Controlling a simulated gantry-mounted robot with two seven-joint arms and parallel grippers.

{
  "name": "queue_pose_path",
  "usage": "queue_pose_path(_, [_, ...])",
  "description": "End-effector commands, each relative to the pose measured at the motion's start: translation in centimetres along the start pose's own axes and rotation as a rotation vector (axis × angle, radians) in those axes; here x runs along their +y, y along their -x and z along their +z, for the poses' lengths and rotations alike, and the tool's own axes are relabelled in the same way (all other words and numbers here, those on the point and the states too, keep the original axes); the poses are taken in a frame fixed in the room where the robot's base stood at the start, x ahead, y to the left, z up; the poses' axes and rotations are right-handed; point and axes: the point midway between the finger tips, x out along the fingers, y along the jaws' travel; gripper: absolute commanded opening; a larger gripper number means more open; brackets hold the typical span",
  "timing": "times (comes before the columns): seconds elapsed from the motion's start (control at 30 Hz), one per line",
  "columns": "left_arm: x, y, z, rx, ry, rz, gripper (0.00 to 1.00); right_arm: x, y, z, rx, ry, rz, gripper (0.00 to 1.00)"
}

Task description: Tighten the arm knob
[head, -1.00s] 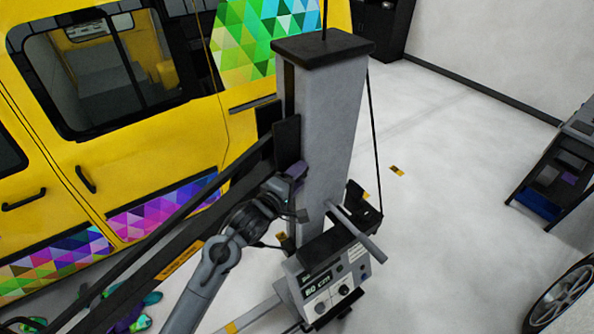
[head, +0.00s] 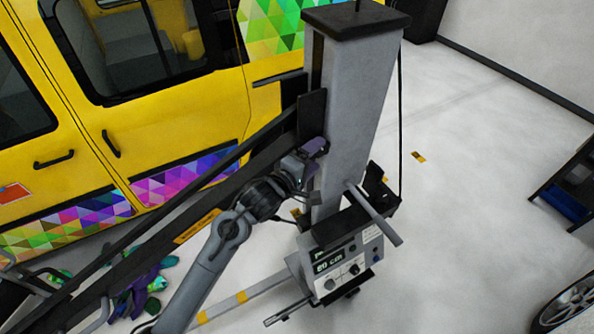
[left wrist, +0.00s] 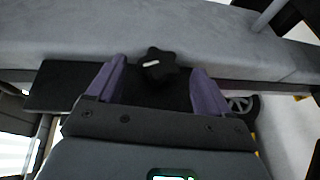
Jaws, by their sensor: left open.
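The arm knob (left wrist: 155,66) is a black star-shaped knob with a white mark, seen in the left wrist view against a dark plate. My left gripper (left wrist: 158,72) is open, with one purple finger on each side of the knob and gaps between. In the head view the left gripper (head: 314,149) is at the left side of the grey column (head: 355,110), where the long black arm (head: 235,180) meets it. The knob is hidden there behind the gripper. My right gripper is not in view.
A yellow van (head: 190,100) with coloured triangle wrap stands behind at left. A control box (head: 340,265) reading about 60 cm and a grey handle (head: 378,217) sit low on the column. Coloured objects (head: 140,285) lie on the floor. Floor at right is mostly clear.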

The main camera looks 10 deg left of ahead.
Motion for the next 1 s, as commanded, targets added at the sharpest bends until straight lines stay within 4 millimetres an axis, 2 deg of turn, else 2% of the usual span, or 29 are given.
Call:
queue_pose_path(0.3, [-0.2,5.3,0.0,0.001,0.0,0.0,0.8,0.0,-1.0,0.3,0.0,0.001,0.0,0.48])
queue_pose_path(0.5, [-0.1,7.6,0.0,0.001,0.0,-0.001,0.8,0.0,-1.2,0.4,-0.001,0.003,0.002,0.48])
queue_pose_path(0.7, [0.0,8.4,0.0,0.001,0.0,0.0,0.8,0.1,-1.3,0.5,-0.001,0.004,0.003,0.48])
queue_pose_path(1.0, [0.0,8.5,0.0,0.001,-0.002,-0.001,0.8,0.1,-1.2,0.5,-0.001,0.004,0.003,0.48])
